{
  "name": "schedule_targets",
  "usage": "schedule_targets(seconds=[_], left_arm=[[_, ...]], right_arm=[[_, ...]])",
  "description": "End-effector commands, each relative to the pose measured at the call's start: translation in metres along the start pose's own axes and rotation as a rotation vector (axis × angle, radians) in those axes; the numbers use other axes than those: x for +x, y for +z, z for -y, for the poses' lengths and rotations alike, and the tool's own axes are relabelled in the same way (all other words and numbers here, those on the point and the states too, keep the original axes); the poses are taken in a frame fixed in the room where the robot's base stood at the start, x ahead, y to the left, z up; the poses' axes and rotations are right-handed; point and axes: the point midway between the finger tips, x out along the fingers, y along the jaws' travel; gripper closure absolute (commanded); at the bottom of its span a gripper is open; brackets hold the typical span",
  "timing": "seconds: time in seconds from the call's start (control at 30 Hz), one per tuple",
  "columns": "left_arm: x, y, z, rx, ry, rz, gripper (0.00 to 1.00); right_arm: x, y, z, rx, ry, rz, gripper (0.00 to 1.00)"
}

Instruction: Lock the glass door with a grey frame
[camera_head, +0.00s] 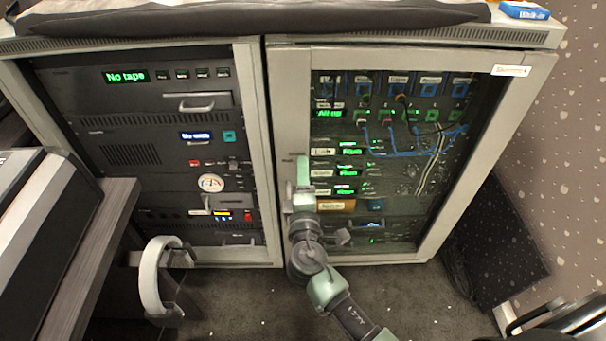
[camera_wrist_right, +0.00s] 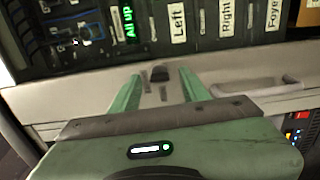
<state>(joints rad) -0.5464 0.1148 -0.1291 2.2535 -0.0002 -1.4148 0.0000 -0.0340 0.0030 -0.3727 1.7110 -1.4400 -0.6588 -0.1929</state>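The glass door (camera_head: 395,245) with its grey frame (camera_head: 290,110) stands closed or nearly closed on the right half of the cabinet, with equipment visible behind the glass. In the right wrist view the grey frame (camera_wrist_right: 70,97) crosses the picture and carries a small black lock piece (camera_wrist_right: 159,73) with narrow slots near it. My right gripper (camera_head: 303,165) is at the left upright of the frame. In the wrist view its two green fingers (camera_wrist_right: 160,76) are apart, one on each side of the black piece, with nothing visibly gripped. Contact cannot be told. My left gripper is not in view.
The left cabinet bay (camera_head: 120,125) is open-fronted and full of rack units. A light handle (camera_wrist_right: 265,88) sticks out right of my fingers in the wrist view. A desk edge (camera_head: 95,250) and a white curved piece (camera_head: 152,275) stand front left. Dark carpet lies in front.

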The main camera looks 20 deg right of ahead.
Motion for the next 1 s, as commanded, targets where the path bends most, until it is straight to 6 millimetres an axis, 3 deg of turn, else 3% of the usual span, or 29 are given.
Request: schedule_targets(seconds=[0.17,0.6,1.0], left_arm=[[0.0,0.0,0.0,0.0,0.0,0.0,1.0],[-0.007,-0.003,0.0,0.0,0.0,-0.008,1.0],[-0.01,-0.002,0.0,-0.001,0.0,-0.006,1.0]], right_arm=[[-0.007,0.0,0.001,0.0,-0.001,0.0,0.55],[-0.072,0.0,0.001,-0.001,-0.001,-0.001,0.55],[-0.078,0.0,0.0,0.0,0.0,0.0,0.55]])
